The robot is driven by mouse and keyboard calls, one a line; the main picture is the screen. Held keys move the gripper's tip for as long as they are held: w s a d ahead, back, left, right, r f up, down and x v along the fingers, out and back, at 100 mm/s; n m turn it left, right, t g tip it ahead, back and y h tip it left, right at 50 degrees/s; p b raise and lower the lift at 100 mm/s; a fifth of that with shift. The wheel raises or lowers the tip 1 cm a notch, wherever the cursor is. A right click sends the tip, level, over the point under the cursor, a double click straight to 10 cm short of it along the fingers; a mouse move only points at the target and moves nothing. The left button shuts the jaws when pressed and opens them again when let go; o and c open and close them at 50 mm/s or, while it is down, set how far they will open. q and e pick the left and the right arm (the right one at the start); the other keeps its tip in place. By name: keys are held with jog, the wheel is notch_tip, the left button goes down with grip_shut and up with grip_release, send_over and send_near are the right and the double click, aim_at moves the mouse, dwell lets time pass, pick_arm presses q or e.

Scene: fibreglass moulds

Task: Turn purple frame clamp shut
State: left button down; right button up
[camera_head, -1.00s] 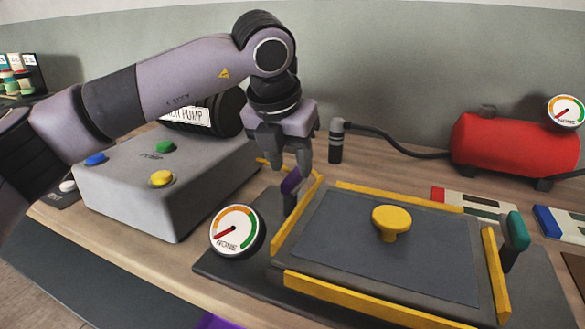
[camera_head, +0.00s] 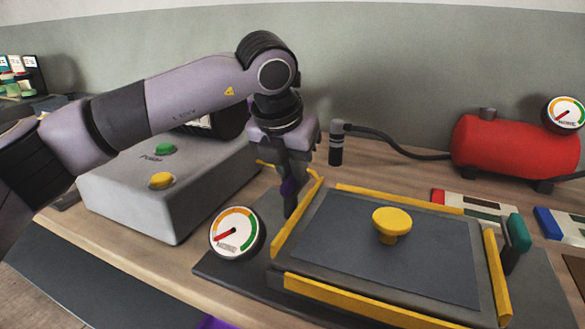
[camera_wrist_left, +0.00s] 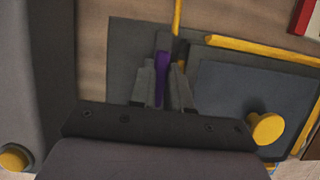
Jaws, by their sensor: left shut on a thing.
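The purple frame clamp (camera_head: 287,187) stands at the left edge of the yellow-edged frame (camera_head: 350,299), its handle partly hidden by my fingers. My left gripper (camera_head: 290,178) points down from above and is shut on the clamp's handle. In the left wrist view the purple handle (camera_wrist_left: 161,80) lies between the two grey fingertips (camera_wrist_left: 163,75). A green clamp (camera_head: 517,232) stands at the frame's right side. My right gripper is not in view.
A yellow knob (camera_head: 391,222) rises from the dark panel inside the frame. A gauge (camera_head: 236,232) stands left of the frame. A grey pump box (camera_head: 165,195) with coloured buttons is further left. A red tank (camera_head: 515,142) with a hose stands at the back right.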

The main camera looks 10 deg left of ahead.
pick_arm(q)
jog(key=m, duration=0.2)
jog(key=m+h+p, duration=0.1)
jog(key=m, duration=0.1)
jog(key=shift+d+r+h, duration=0.1)
jog(key=shift+r+h, duration=0.05)
jog(key=shift+h, duration=0.15)
jog(key=m+g+h+p, duration=0.1)
jog(key=m+p, duration=0.1)
jog(key=m, duration=0.1)
jog(key=shift+s+d+m, duration=0.1)
jog(key=shift+s+m, duration=0.05)
jog(key=shift+m, duration=0.25)
jog(key=m+g+p, duration=0.1)
jog(key=m, duration=0.2)
jog(key=m+g+h+p, duration=0.1)
jog(key=m+p, duration=0.1)
jog(key=m, duration=0.1)
jog(key=shift+s+d+g+p, duration=0.1)
jog(key=shift+s+g+p, duration=0.1)
jog(key=shift+g+p, duration=0.1)
jog(key=shift+m+p, duration=0.35)
jog(key=shift+m, duration=0.25)
jog(key=shift+m+g, duration=0.5)
jog(key=shift+m, duration=0.1)
jog(key=shift+p, duration=0.3)
jog(key=c, duration=1.1)
grip_release()
jog(key=shift+s, duration=0.1)
